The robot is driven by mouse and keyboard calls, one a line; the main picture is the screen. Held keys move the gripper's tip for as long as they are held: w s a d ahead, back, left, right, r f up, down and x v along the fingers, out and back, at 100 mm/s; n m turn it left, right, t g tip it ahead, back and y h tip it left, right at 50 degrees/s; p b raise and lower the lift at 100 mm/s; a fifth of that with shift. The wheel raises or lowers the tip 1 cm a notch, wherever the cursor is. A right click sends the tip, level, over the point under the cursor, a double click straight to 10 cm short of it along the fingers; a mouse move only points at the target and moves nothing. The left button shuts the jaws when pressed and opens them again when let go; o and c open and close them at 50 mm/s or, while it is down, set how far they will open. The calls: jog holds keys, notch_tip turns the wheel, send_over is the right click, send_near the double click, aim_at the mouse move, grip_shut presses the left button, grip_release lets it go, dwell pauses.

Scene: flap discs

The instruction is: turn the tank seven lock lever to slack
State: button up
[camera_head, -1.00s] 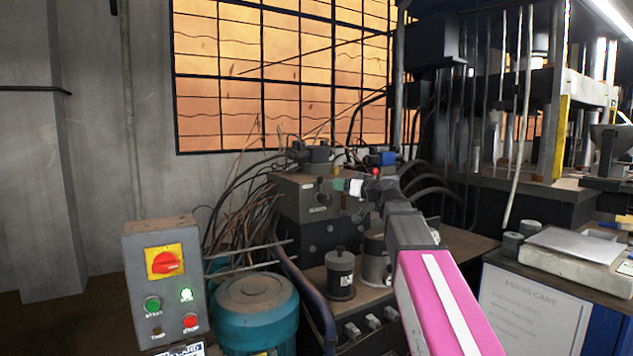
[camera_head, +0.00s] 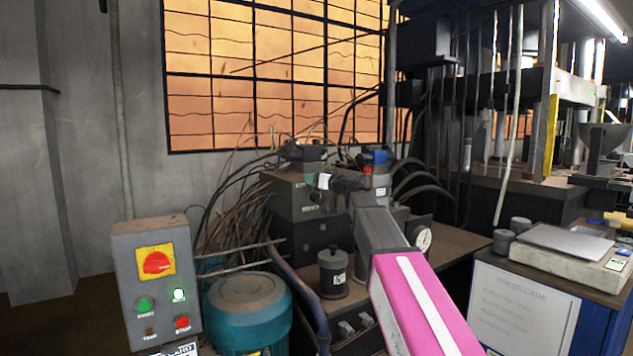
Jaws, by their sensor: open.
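A dark hydraulic valve block (camera_head: 296,198) stands on the power unit in the middle of the view. A small red knob (camera_head: 367,170) shows at its right end, beside a light grey part with a label. I cannot tell which part is the tank seven lock lever; no marking is readable at this size. My pink and grey arm comes up from the lower right. My gripper (camera_head: 345,183) is dark against the block, with its jaws open. It is at the block's upper right, just left of the red knob. Whether it touches anything is unclear. My wrist hides part of the block.
A grey control box (camera_head: 157,285) with a red rotary switch stands at the left. A teal motor (camera_head: 247,312) is beside it. A black cylinder (camera_head: 333,272) and a round gauge (camera_head: 423,239) flank my arm. Hoses and cables crowd behind the block. A cart (camera_head: 525,305) stands at right.

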aim_at(297, 190)
grip_shut()
jog(key=shift+s+a, duration=0.1)
jog(key=shift+s, duration=0.05)
jog(key=a+n, duration=0.1)
jog(key=n, duration=0.1)
jog(key=s+n, duration=0.1)
jog(key=shift+a+f+n+g+h, duration=0.15)
jog(key=shift+a+n+g+h, duration=0.15)
jog(key=shift+a+n, duration=0.1)
jog(key=shift+s+a+f+n+h, duration=0.15)
jog(key=shift+s+a+n, duration=0.15)
jog(key=shift+n, duration=0.3)
jog(key=shift+s+a+f+n+h, duration=0.15)
jog(key=shift+s+a+n, duration=0.1)
jog(key=shift+n, duration=0.35)
jog(key=shift+s+a+f+n+h, duration=0.15)
jog(key=shift+a+f+n, duration=0.1)
jog(key=shift+n, duration=0.3)
jog(key=shift+s+a+f+n+h, duration=0.1)
jog(key=shift+a+f+n+h, duration=0.1)
jog(key=shift+n, duration=0.35)
jog(key=shift+s+a+f+n+h, duration=0.15)
jog(key=shift+a+f+n+h, duration=0.15)
jog(key=shift+n, duration=0.3)
jog(key=shift+s+a+f+n+h, duration=0.15)
jog(key=shift+f+n, duration=0.2)
jog(key=shift+n, duration=0.25)
